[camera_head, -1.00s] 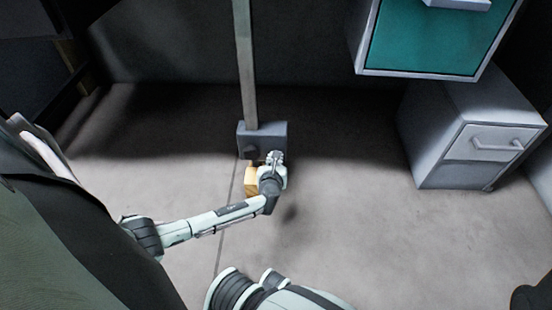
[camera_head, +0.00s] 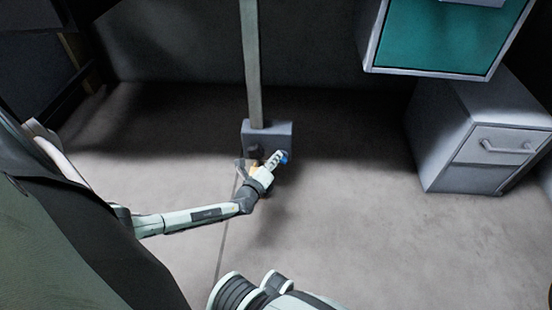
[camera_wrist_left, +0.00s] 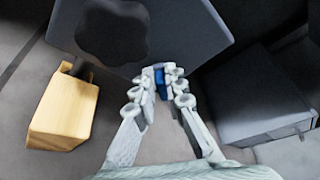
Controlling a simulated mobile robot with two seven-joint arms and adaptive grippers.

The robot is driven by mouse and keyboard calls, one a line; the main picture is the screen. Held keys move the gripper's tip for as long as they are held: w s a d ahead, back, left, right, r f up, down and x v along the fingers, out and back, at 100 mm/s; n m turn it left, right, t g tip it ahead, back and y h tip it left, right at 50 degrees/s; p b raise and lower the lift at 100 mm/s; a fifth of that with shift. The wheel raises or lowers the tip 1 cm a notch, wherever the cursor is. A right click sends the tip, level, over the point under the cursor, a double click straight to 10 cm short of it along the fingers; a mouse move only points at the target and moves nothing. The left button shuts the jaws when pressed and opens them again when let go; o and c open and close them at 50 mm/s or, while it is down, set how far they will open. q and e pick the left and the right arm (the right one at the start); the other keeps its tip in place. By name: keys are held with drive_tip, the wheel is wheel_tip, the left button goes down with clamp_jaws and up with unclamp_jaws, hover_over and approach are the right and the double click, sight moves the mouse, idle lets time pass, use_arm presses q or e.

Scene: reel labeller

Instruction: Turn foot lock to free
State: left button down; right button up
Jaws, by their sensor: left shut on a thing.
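The foot lock appears as a grey box (camera_head: 283,131) at the foot of an upright post (camera_head: 250,60). It has a dark lobed knob on its face (camera_wrist_left: 112,30) and a small blue part (camera_wrist_left: 161,84), which also shows at the box's lower right in the head view (camera_head: 285,158). My left gripper (camera_wrist_left: 160,82) is shut on the blue part, with a finger on either side of it. In the head view, my left gripper (camera_head: 278,159) is at the front of the box, right of the knob (camera_head: 254,152). My right gripper does not show.
A yellow wooden block (camera_wrist_left: 62,112) is left of my left gripper, below the knob. A grey drawer cabinet (camera_head: 480,145) stands on the floor to the right, under a teal-fronted unit (camera_head: 445,40).

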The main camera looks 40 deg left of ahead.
use_arm(q)
drive_tip(key=n+t, duration=0.1)
drive_tip(key=n, duration=0.1)
drive_tip(key=f+n+t, duration=0.1)
drive_tip(key=n, duration=0.2)
drive_tip(key=shift+s+a+f+n+t+h, duration=0.1)
drive_tip(key=shift+a+f+n+t+h, duration=0.1)
drive_tip(key=shift+a+n+t+h, duration=0.15)
idle(0.3)
drive_tip(key=c, duration=1.6)
unclamp_jaws()
drive_tip(key=shift+d, duration=0.1)
